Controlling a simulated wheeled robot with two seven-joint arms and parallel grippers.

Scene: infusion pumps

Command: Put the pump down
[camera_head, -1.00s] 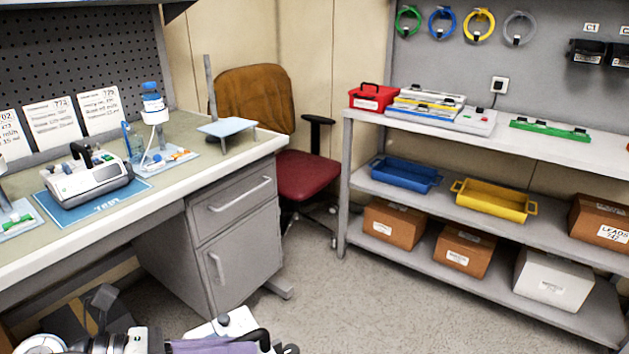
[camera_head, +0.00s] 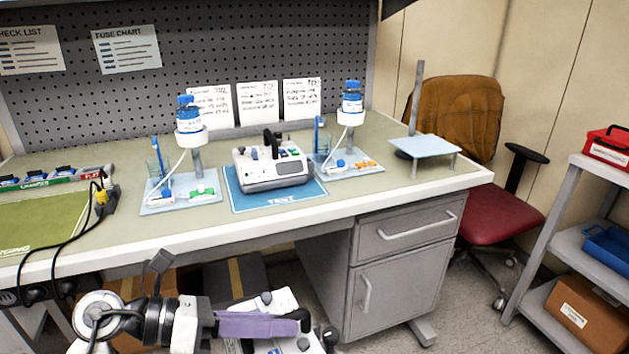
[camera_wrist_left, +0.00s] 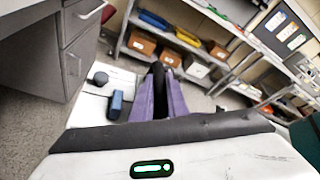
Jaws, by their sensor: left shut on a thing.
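My left gripper (camera_head: 300,320) is at the bottom of the head view, its purple fingers shut on the black handle of a white pump (camera_head: 272,302). The pump hangs in front of the bench, below its top; the arm hides part of it. In the left wrist view, the purple fingers (camera_wrist_left: 163,95) close on the handle, and the white pump body (camera_wrist_left: 90,103) with a blue and a dark knob shows beside them. A second pump (camera_head: 272,171) with a black handle stands on the blue TEST mat (camera_head: 245,202). My right gripper is out of view.
The bench top (camera_head: 300,222) has bottle stands on trays on both sides of the TEST mat. A green mat (camera_head: 40,225) lies at left with black cables near it. A small raised platform (camera_head: 424,148) stands at right. Drawers (camera_head: 408,230), a chair (camera_head: 490,205) and shelves flank the floor.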

